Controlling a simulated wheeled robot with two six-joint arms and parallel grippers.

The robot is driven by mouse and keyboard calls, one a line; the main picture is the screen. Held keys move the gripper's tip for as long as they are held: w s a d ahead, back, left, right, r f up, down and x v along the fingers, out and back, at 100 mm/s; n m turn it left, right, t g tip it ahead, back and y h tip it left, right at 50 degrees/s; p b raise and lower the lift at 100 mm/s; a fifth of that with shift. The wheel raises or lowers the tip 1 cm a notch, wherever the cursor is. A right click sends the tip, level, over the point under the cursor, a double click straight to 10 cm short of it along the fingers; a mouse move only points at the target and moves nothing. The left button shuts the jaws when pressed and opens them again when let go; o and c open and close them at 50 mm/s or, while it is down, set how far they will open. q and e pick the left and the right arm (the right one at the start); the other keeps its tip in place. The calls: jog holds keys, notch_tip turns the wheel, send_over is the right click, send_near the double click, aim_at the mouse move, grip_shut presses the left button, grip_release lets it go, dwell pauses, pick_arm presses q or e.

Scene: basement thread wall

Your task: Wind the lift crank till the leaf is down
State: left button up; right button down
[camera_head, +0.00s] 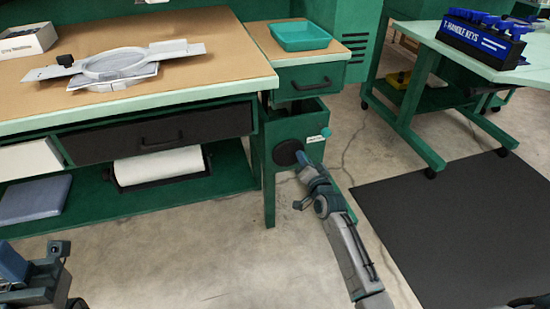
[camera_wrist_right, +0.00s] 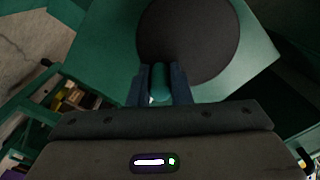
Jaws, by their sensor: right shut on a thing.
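The crank is a round black disc (camera_head: 288,152) on the green post under the small side top, and it fills the top of the right wrist view (camera_wrist_right: 190,38). My right gripper (camera_head: 302,161) is at the disc, with its blue fingers shut on the teal crank handle (camera_wrist_right: 159,82). The wood-topped side piece (camera_head: 262,30), which looks like the leaf, adjoins the right end of the bench, roughly level with it. My left gripper (camera_head: 60,249) is at the lower left, away from the crank; its jaws are unclear.
A teal tray (camera_head: 300,36) sits on the side piece. The bench (camera_head: 210,75) holds a hoop frame (camera_head: 110,67). A paper roll (camera_head: 160,166) is below. A green cart (camera_head: 430,160) and black mat (camera_head: 460,225) are right. Bare floor (camera_head: 180,260) lies in front.

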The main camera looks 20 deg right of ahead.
aim_at(284, 149)
jog(key=r+p, duration=0.2)
jog(key=a+r+p, duration=0.1)
jog(key=r+p, duration=0.1)
jog(key=shift+r+p, duration=0.1)
jog(key=shift+p, duration=0.25)
jog(key=shift+a, duration=0.25)
jog(key=a+p, duration=0.1)
jog(key=a, duration=0.3)
jog(key=shift+s, duration=0.15)
jog(key=shift+a+f, duration=0.2)
jog(key=shift+f, duration=0.05)
